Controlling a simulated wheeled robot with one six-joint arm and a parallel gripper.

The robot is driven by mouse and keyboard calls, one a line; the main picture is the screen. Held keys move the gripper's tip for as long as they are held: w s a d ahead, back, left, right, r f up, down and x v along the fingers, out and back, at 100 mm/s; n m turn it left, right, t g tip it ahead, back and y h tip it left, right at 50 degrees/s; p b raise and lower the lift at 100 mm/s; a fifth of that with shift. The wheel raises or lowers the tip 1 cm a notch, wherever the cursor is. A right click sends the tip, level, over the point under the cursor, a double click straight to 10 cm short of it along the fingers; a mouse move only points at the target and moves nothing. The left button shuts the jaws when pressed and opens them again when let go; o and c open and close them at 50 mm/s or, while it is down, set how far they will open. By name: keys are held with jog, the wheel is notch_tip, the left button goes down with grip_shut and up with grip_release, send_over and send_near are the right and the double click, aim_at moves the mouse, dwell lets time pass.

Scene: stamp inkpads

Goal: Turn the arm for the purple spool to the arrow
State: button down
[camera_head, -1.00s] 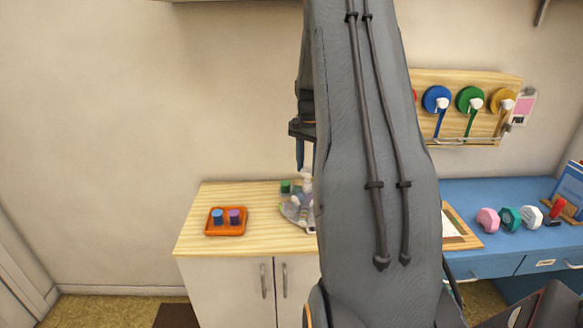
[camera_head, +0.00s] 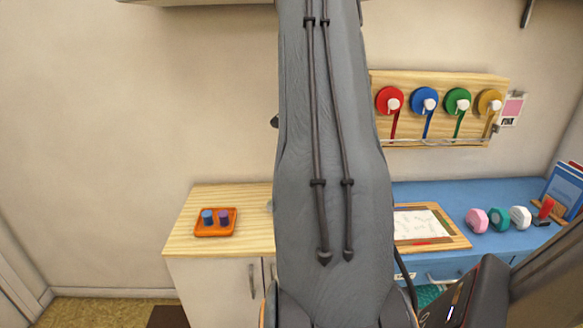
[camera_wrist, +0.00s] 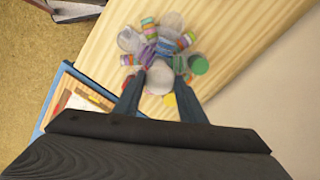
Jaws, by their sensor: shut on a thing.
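In the wrist view my gripper (camera_wrist: 157,84) is shut on a pale rounded piece (camera_wrist: 159,76) at the near side of a cluster. The cluster is a blurred ring of spools and clear pieces on the wooden cabinet top. It includes a purple-blue piece (camera_wrist: 165,47), a green piece (camera_wrist: 198,65) and a pale outer piece (camera_wrist: 130,40). I cannot tell for sure which part is the arm for the purple spool, and no arrow can be made out. In the head view my arm hides the gripper and nearly all of the cluster.
An orange tray (camera_head: 215,232) with a blue piece (camera_head: 207,217) and a purple piece (camera_head: 223,216) stands on the cabinet top (camera_head: 185,240). A wall board (camera_head: 440,82) holds several coloured reels. The blue desk (camera_head: 450,195) carries a wooden clipboard (camera_head: 455,240) and stamps.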

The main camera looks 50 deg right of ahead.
dwell(0.4)
jog(key=c, duration=1.1)
grip_release()
jog(key=shift+r+b, duration=1.15)
jog(key=shift+r, duration=2.8)
